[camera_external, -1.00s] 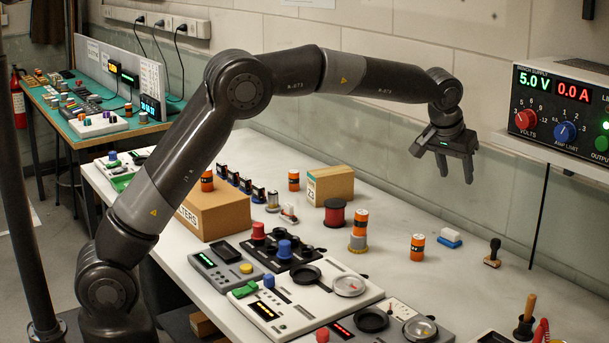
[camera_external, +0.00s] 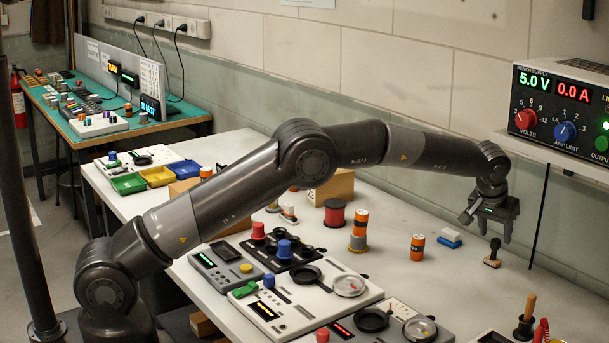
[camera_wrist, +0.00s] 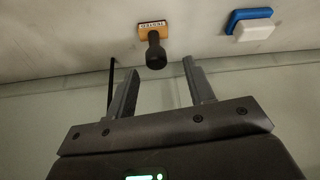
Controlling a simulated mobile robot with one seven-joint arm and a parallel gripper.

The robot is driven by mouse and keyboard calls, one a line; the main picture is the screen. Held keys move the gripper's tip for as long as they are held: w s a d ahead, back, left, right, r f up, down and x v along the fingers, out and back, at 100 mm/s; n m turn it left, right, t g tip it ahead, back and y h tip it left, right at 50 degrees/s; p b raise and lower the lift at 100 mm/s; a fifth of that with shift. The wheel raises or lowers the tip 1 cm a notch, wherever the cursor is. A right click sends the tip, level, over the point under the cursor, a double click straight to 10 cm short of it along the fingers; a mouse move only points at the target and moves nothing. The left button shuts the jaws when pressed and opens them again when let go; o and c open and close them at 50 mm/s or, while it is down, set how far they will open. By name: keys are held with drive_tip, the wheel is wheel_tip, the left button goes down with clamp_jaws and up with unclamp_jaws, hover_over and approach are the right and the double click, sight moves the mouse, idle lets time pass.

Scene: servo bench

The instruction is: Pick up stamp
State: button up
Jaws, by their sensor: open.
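The stamp (camera_external: 493,253) has a dark upright handle on a small wooden base and stands on the white bench near the wall. In the wrist view the stamp (camera_wrist: 154,44) shows its black knob and a tan base with a lettered label. My gripper (camera_external: 495,238) is open and empty, above the stamp with its fingers pointing down. In the wrist view the fingers of my gripper (camera_wrist: 162,82) are spread apart, and the stamp lies beyond their tips, roughly centred between them. I see no contact with it.
A blue and white eraser-like block (camera_external: 450,238) lies left of the stamp; an orange battery (camera_external: 417,247) stands farther left. The power supply (camera_external: 561,110) sits on a shelf at right, with a thin dark post (camera_external: 540,217) below it. Bench space around the stamp is clear.

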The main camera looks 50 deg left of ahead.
sight(496, 240)
drive_tip(key=x, duration=0.5)
drive_tip(key=shift+s+d+f, duration=0.15)
drive_tip(key=shift+d+f, duration=0.05)
clamp_jaws()
idle(0.3)
